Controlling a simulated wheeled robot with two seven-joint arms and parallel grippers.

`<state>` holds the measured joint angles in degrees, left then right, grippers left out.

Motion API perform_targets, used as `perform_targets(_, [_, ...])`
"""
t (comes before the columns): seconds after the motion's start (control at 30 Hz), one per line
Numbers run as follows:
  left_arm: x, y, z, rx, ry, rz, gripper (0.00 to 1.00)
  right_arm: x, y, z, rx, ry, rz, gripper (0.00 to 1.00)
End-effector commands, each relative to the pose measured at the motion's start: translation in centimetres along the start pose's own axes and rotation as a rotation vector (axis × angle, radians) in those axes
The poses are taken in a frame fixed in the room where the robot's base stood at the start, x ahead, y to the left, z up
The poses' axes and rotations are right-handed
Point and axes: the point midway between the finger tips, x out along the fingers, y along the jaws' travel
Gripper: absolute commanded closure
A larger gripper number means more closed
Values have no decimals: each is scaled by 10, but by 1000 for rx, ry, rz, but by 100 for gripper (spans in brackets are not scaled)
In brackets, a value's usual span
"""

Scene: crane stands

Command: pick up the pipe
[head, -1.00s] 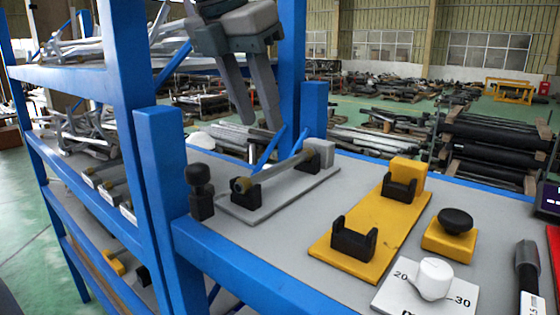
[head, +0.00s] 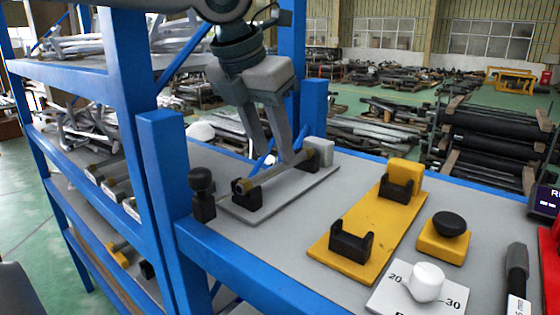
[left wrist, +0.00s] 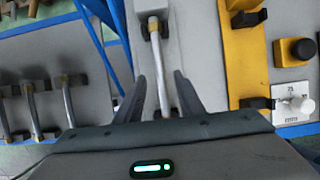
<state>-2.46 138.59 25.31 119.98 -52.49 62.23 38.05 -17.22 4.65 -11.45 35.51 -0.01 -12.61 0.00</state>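The pipe (head: 270,175) is a thin grey tube with a brass-coloured end. It lies across two black cradles on a grey plate (head: 300,188) on the bench. My left gripper (head: 273,156) points down over the middle of the pipe, its two fingers apart and empty. In the left wrist view the pipe (left wrist: 160,68) runs between the open fingers, touching neither clearly. Whether the fingertips reach down to the pipe's height is hard to tell. My right gripper is not in view.
A yellow plate (head: 352,269) with two empty black cradles lies to the right. Beyond it are a yellow box with a black button (head: 447,235) and a white dial (head: 427,282). A black knob post (head: 203,195) stands left. Blue shelf posts (head: 165,200) rise close by.

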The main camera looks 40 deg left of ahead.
Motion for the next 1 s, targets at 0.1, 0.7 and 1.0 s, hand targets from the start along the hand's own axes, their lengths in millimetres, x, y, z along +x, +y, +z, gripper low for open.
perform_targets(0.1, [13, -2, 0, 0, 6, -1, 65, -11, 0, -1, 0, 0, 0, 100])
perform_targets(0.7, [28, -2, 0, 0, 0, -1, 65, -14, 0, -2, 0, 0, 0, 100])
perform_targets(1.0, [28, -2, 0, 0, -1, -1, 100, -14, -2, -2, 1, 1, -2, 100])
